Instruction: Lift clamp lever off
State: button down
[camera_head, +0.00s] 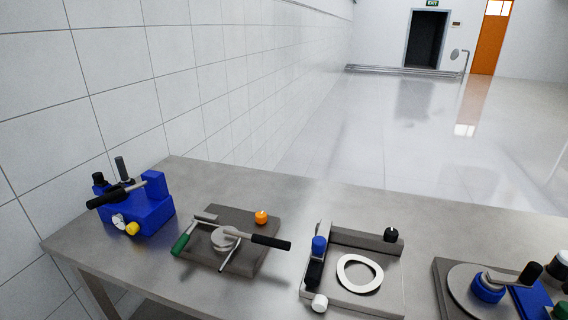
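Several black-handled levers show in the camera_head view, and I cannot tell which is the clamp lever. At the right, a lever with a black grip (529,273) sits over a blue hub (488,288) on a round grey disc (462,290). A second device on a dark plate (238,217) has a black-handled lever (270,241) and a green-handled lever (180,244) by a small round centre. The blue device (148,208) at the far left carries a black-handled lever (105,197) across its top. My gripper is not in view.
The devices stand apart on a grey metal table (340,197). A plate with a pale ring (358,274), a blue knob (319,244) and a white knob (319,303) stands between two of them. A tiled wall (120,90) is close at left; open floor lies beyond.

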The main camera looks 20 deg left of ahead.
aim_at(180, 244)
jog(key=u, duration=1.5)
jog(key=k, duration=1.1)
jog(key=u, duration=0.85)
jog(key=i, duration=1.3)
jog(key=z, duration=0.9)
jog(key=i, duration=0.45)
jog(key=z, duration=0.3)
